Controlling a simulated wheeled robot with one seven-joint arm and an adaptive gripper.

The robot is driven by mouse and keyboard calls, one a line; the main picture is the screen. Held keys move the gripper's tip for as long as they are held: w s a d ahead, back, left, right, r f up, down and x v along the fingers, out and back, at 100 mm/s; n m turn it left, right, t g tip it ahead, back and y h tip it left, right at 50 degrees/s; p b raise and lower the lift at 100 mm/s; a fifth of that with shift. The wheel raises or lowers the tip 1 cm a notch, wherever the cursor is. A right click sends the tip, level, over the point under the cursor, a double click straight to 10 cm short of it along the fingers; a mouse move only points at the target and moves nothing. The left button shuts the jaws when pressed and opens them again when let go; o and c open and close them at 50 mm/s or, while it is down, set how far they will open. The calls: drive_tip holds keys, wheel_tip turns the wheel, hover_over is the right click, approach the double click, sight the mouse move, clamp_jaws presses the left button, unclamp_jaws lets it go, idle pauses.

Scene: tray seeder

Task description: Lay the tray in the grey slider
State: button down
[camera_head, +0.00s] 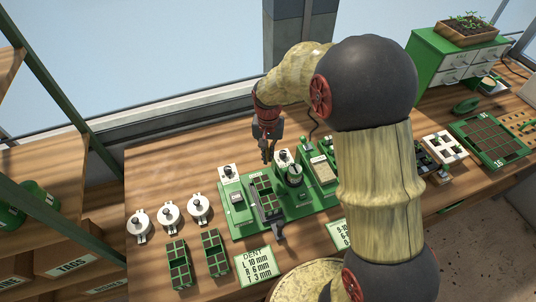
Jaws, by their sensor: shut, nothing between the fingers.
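A small green tray (263,187) with dark cells lies in the grey slider (279,231) on the green seeder base; from this angle I cannot tell whether it sits fully flat. Two similar green trays, one on the left (178,266) and one on the right (214,253), lie on the bench at the front left. My gripper (265,157) points down just behind the far end of the slider. It is shut and empty, and looks apart from the tray. The fingertips are small and dark in this view.
Three white round pots (170,216) stand on the bench at left. A white "DENT" card (256,267) lies in front of the seeder. A black-topped dial (295,174) stands right of the slider. My arm hides part of the bench at right.

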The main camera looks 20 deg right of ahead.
wheel_tip(320, 180, down, 7)
drive_tip(key=shift+b, duration=0.6)
drive_tip(key=shift+s+a, duration=0.1)
drive_tip(key=shift+s, duration=0.05)
drive_tip(key=shift+s+a+r+p, duration=0.1)
drive_tip(key=shift+s+a+p, duration=0.3)
drive_tip(key=shift+s, duration=0.45)
wheel_tip(320, 180, up, 10)
drive_tip(key=p, duration=0.6)
drive_tip(key=shift+p, duration=0.4)
